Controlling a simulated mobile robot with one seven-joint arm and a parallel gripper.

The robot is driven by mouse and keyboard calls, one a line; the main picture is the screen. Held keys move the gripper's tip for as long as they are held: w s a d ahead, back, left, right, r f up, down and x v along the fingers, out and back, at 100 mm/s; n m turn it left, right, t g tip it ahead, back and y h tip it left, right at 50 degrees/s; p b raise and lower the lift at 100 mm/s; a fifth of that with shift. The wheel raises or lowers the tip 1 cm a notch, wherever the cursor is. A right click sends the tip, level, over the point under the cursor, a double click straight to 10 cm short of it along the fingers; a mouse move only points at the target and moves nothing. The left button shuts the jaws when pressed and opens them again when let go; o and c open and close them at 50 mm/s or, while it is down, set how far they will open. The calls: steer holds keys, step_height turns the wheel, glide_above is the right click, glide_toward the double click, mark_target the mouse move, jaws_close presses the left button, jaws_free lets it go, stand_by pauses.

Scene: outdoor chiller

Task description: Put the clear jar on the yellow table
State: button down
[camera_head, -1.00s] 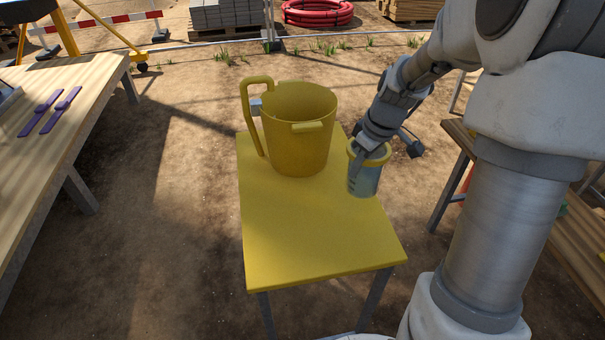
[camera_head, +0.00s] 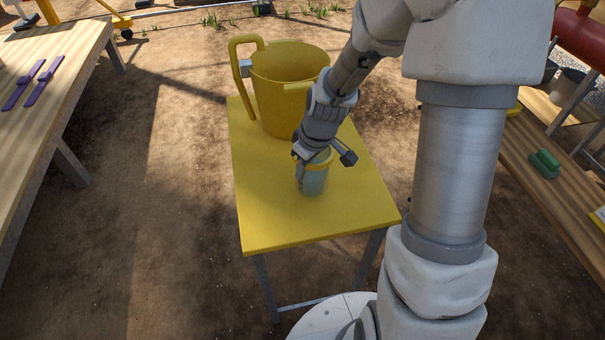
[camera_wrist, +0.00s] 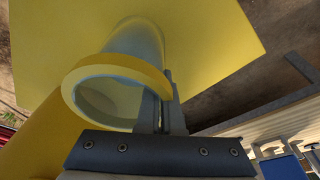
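The clear jar (camera_head: 313,184), a greyish see-through cylinder with a yellow rim, is upright over the front half of the yellow table (camera_head: 270,225). I cannot tell whether its base touches the tabletop or is just above it. My gripper (camera_head: 303,157) is at the jar's rim, on its upper left side in the head view. In the wrist view, the fingers of my gripper (camera_wrist: 163,105) are close together on the wall of the jar (camera_wrist: 135,42), just beside its open mouth. The yellow table (camera_wrist: 215,35) fills the background beyond the jar.
A large yellow bucket (camera_head: 278,100) with a tall handle stands at the back of the table, behind the jar. Wooden benches stand left (camera_head: 40,120) and right (camera_head: 540,190), with purple items (camera_head: 40,82) on the left one. The table's front left is clear.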

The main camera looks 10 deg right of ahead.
steer(key=shift+f, duration=0.9)
steer(key=shift+f, duration=0.15)
steer(key=c, duration=1.1)
jaws_free()
steer(key=shift+d+r, duration=0.1)
steer(key=shift+r, duration=0.5)
steer(key=shift+p+v, duration=0.85)
steer(key=shift+v, duration=4.7)
